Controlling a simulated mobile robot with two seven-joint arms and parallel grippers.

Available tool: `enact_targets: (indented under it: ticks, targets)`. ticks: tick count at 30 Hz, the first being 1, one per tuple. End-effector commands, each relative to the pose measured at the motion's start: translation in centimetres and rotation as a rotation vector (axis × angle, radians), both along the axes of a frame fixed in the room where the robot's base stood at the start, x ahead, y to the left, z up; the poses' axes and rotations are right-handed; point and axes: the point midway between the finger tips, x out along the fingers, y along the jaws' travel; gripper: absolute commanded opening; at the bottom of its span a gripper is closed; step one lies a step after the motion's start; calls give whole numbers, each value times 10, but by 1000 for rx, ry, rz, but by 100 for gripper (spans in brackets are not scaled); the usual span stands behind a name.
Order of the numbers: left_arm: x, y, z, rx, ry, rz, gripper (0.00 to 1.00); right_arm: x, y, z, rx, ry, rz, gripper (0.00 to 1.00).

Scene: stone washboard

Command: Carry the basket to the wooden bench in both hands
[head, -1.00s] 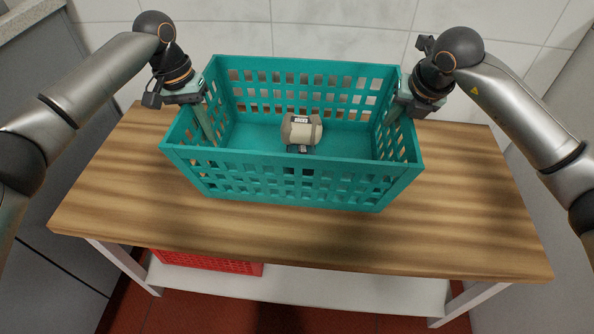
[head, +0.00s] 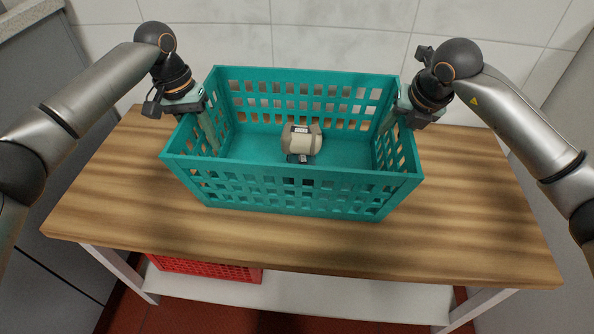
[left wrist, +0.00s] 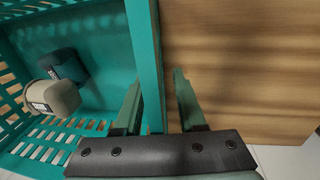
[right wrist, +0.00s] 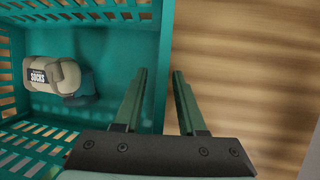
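The turquoise basket (head: 290,194) stands upright on the wooden bench (head: 470,235), with no gap visible beneath it. A beige roll labelled SOCKS (head: 303,139) and a darker teal roll (left wrist: 66,66) lie inside. My left gripper (head: 207,127) straddles the basket's left end wall, one finger inside and one outside. In the left wrist view the fingers are apart, with wood showing beside the outer finger. My right gripper (head: 392,122) straddles the right end wall the same way. In the right wrist view its fingers stand apart around the wall (right wrist: 160,85).
A red basket (head: 205,269) sits on the white lower shelf (head: 350,298) under the bench top. A white tiled wall (head: 335,40) rises behind the bench. The bench top is clear to the left, right and front of the basket.

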Motion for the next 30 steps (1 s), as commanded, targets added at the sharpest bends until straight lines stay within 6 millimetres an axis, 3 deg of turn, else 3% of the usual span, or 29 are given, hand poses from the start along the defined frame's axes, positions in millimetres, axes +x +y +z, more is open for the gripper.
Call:
enact_targets:
  ticks: [5,12,18,25,30]
  targets:
    - [1,3,23,-2,-5,0,40,0,1,0,1,0,1,40]
    - [2,12,74,-1,-4,2,40,0,1,0,1,0,2,40]
    - [3,17,106,0,-3,0,40,0,1,0,1,0,2,40]
    - [3,20,118,1,-2,1,40,-2,0,6,2,-3,3,40]
    - [3,20,118,1,-1,1,40,-12,-3,32,1,-6,2,40]
